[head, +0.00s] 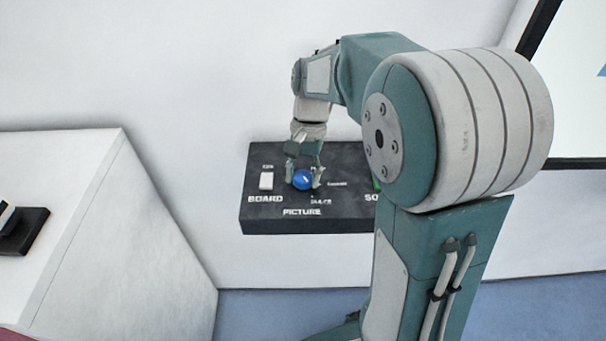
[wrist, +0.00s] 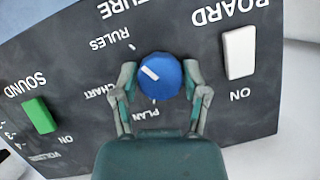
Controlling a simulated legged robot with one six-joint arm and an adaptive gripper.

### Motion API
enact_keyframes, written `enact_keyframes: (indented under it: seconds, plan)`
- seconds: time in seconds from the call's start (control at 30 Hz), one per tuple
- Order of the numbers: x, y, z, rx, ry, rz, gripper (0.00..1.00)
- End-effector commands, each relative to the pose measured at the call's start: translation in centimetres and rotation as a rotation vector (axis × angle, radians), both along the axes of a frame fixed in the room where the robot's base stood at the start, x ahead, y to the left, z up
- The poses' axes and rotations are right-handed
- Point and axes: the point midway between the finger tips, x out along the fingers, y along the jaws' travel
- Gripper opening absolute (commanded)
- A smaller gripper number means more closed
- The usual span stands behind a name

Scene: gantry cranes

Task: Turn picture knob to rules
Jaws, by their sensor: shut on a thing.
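The blue picture knob (wrist: 161,78) sits on a dark control panel (head: 262,215). My gripper (wrist: 160,86) has one finger on each side of the knob and is shut on it. In the wrist view the panel lettering is upside down. The knob's white mark points up and left, between the RULES label (wrist: 110,40) and the CHART label (wrist: 101,88). The PLAN label (wrist: 140,112) lies just below the knob. In the head view the knob (head: 303,180) shows between my fingers above the word PICTURE.
A white BOARD switch (wrist: 239,53) stands to the right of the knob in the wrist view. A green SOUND switch (wrist: 40,116) is at the left. A white cabinet (head: 70,190) stands left of the panel, and a framed screen (head: 575,110) hangs at the right.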

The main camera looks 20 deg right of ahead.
Motion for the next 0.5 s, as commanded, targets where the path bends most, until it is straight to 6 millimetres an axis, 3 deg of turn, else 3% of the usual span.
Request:
enact_keyframes:
  seconds: [0.07,0.1,0.13,0.5]
  plan:
    - [-0.08,0.07,-0.14,0.001,0.004,-0.001,0.10]
    - [-0.08,0.06,-0.14,0.001,0.004,-0.001,0.76]
    - [-0.08,0.05,-0.13,0.001,0.004,-0.001,0.89]
    - [-0.02,0.03,-0.02,0.000,0.001,0.000,0.92]
